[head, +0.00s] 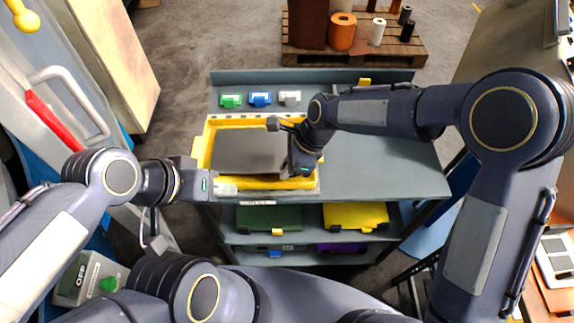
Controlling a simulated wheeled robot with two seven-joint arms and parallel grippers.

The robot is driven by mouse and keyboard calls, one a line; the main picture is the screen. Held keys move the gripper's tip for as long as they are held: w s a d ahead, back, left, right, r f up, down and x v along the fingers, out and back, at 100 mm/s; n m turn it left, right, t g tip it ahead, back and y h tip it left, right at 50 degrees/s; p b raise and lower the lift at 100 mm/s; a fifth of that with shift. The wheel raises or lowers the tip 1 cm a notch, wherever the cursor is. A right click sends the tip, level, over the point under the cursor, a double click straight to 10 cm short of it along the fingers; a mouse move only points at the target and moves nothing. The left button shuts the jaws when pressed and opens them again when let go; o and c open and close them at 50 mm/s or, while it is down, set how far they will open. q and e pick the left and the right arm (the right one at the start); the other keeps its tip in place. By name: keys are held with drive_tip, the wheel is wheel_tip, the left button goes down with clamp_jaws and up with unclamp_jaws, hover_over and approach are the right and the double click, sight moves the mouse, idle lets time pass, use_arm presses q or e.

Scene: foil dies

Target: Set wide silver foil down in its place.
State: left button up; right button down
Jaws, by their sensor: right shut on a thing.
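My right gripper (290,148) is over the right part of the yellow-rimmed case (205,148) on the bench. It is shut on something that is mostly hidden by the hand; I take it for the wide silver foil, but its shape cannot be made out. A dark grey flat panel (245,150) lies inside the case, left of this gripper. My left gripper (225,187) is at the case's front left corner, with pale fingertips. I cannot tell whether it is open or shut, and nothing shows in it.
A green (230,100), a blue (260,99) and a silver-white small item (289,97) stand in a row behind the case. The bench top (385,165) is clear on the right. A shelf below holds a green case (265,217) and a yellow case (355,215). A pallet (355,50) with rolls stands behind.

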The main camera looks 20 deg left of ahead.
drive_tip(key=shift+f+b, duration=0.35)
drive_tip(key=shift+f, duration=0.15)
drive_tip(key=c, duration=1.4)
unclamp_jaws()
drive_tip(key=shift+o, duration=0.2)
drive_tip(key=v, duration=0.7)
drive_tip(key=shift+d+r, duration=0.2)
drive_tip(key=shift+r, duration=0.1)
